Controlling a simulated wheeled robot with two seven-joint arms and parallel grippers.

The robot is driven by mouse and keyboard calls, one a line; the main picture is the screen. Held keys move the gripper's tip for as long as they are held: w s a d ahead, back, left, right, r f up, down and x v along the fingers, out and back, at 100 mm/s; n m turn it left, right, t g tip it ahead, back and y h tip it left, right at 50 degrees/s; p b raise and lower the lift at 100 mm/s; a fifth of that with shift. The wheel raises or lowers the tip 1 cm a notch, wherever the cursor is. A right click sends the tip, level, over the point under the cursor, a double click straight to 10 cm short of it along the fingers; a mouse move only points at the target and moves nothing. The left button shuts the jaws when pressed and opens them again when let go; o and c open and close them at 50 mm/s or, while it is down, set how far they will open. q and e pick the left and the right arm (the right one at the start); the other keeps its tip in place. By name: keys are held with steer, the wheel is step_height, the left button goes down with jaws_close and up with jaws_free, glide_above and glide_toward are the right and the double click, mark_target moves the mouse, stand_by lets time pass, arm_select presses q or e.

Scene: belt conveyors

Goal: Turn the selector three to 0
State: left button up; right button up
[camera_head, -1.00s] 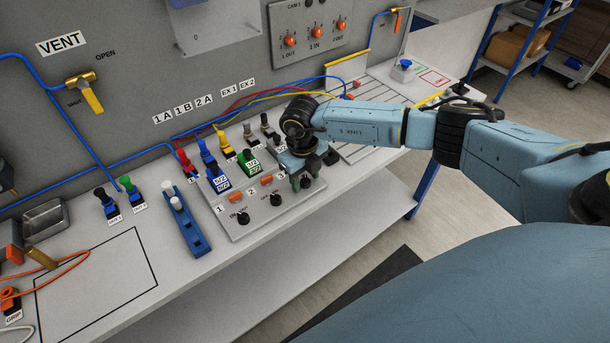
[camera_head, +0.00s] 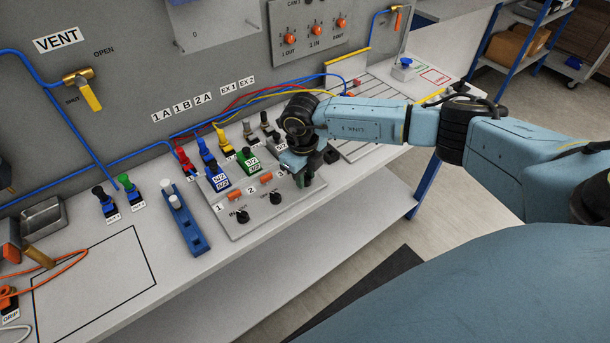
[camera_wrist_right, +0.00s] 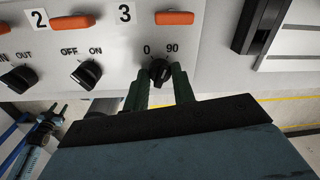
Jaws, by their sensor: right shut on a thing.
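Selector three (camera_wrist_right: 159,72) is a small black knob on the grey panel, below the number 3, with the marks 0 and 90 above it. My right gripper (camera_wrist_right: 160,84) is shut on it, one dark finger on each side, in the right wrist view. The knob's exact pointing is hard to read between the fingers. In the head view my right gripper (camera_head: 308,178) is at the panel's right end and hides selector three. My left gripper is not in view.
Beside it are the OFF/ON selector (camera_wrist_right: 86,74) and the IN/OUT selector (camera_wrist_right: 20,78). An orange indicator (camera_wrist_right: 175,18) sits above selector three. Coloured valves (camera_head: 222,140) with hoses stand behind on the panel. A blue rack (camera_head: 185,222) is to the left.

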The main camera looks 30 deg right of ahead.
mark_target(306, 179)
steer(key=n+b, duration=0.3)
steer(key=n, duration=0.3)
steer(key=shift+d, duration=0.1)
steer(key=shift+n+t+b, duration=0.3)
steer(key=shift+n+b, duration=0.8)
steer(key=shift+n, duration=0.9)
steer(key=shift+r, duration=0.1)
steer(key=o, duration=1)
steer(key=r, duration=0.9)
steer(key=s+r, duration=0.1)
steer(key=r, duration=0.3)
steer(key=shift+r, duration=0.15)
steer(key=shift+w+a, duration=0.1)
steer(key=shift+a, duration=0.1)
